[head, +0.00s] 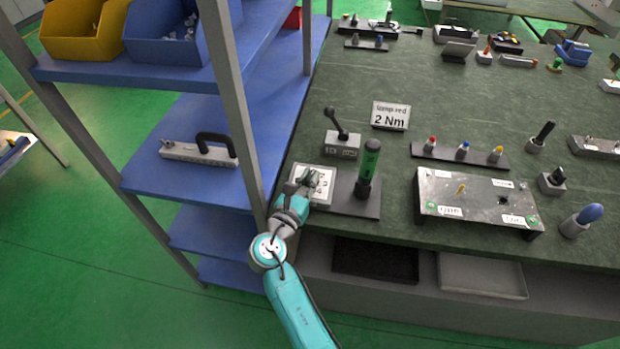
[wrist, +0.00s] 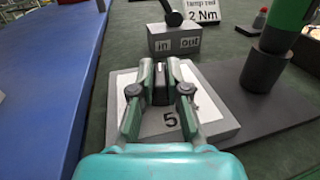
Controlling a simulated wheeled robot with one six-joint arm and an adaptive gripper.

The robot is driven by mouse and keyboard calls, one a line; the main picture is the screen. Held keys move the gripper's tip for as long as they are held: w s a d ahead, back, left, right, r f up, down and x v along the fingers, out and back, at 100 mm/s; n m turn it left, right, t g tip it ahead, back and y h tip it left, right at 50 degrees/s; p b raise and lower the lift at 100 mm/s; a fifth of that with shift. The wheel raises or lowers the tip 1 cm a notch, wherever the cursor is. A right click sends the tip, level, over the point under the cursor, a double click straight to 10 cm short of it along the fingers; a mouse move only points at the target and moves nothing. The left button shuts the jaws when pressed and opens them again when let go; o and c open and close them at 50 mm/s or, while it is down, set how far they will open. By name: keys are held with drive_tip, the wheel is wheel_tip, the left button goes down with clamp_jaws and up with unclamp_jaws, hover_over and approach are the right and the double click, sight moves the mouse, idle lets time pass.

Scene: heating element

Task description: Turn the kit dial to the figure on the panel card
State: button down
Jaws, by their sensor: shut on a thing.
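The kit dial's light plate (head: 327,176) lies on the bench near its left front edge. It also shows in the wrist view (wrist: 212,112), with a figure 5 on the side nearest me. My gripper (head: 309,178) is over the plate. In the wrist view its fingers (wrist: 160,84) are shut on the dark dial knob (wrist: 160,90) at the plate's middle. The fingers hide most of the knob and the far figures, so I cannot tell its setting. The panel card (head: 390,116) stands behind and reads 2 Nm; it shows in the wrist view (wrist: 204,10).
A lever block (wrist: 176,42) marked in and out stands just behind the dial. A green-handled tool (head: 369,165) stands upright close on its right. A blue shelf rack (head: 180,120) is on the left. A metal panel box (head: 478,198) stands further right.

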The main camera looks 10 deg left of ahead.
drive_tip(key=shift+m+g+h, duration=0.5)
drive_tip(key=shift+m+h, duration=0.5)
drive_tip(key=shift+h, duration=0.5)
drive_tip(key=c, duration=1.2)
unclamp_jaws()
drive_tip(key=shift+o, duration=0.2)
drive_tip(key=shift+a, duration=0.1)
drive_tip(key=v, duration=1.2)
